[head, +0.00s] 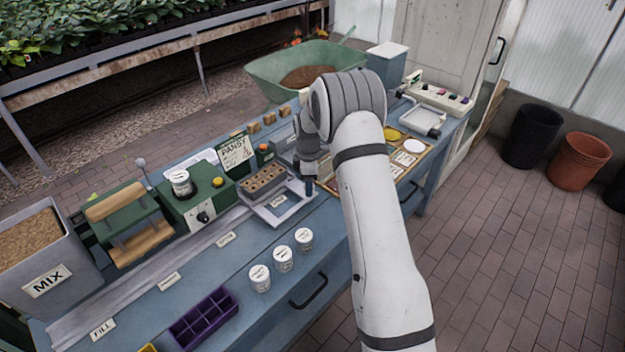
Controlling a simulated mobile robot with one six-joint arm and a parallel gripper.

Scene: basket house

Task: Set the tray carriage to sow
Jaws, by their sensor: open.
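The tray carriage (291,208) is a pale plate at the far end of a long grey rail (120,299) on the blue bench. A tray of brown cells (264,182) sits at the carriage, beside a white label (278,201). More labels line the rail: FILL (103,328) at the near end, then two (170,282) (227,238) too small to read surely. My gripper (309,188) points down at the carriage's right edge and is open. Its fingers are small and partly hidden; I cannot tell whether they touch the carriage.
A green machine with a knob (203,213), a green roller unit (122,222) and a MIX bin (38,262) stand behind the rail. Three white pots (282,260) and a purple cell tray (203,318) stand in front. A PANSY card (235,153) stands behind the carriage.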

